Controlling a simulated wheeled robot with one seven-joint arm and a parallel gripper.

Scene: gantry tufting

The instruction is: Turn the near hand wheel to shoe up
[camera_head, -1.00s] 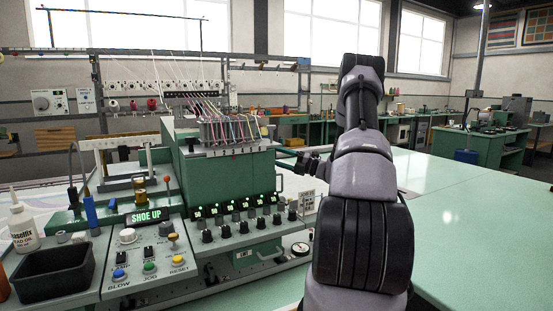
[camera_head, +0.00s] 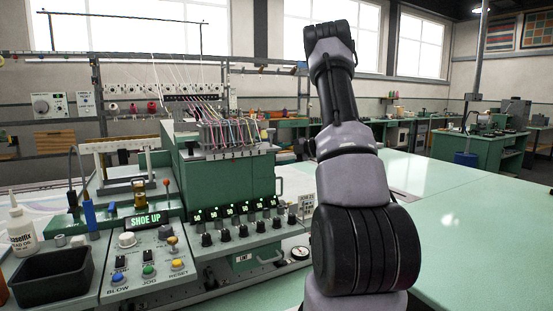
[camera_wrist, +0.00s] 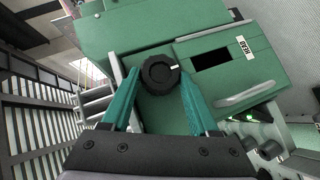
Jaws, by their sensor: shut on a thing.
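In the wrist view, a round black ribbed hand wheel (camera_wrist: 157,74) sits on the green machine housing. A white mark on its rim points right and slightly up. My gripper (camera_wrist: 158,78) has its two teal fingers on either side of the wheel, shut on it. In the head view the gripper and this wheel are hidden behind the machine and my arm. The green machine (camera_head: 230,185) stands left of my arm.
A control panel (camera_head: 150,262) with coloured buttons and knobs is at the front left, beside a black bin (camera_head: 52,275) and a white bottle (camera_head: 22,232). Several black knobs line the machine's front. The green table (camera_head: 460,220) on the right is clear.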

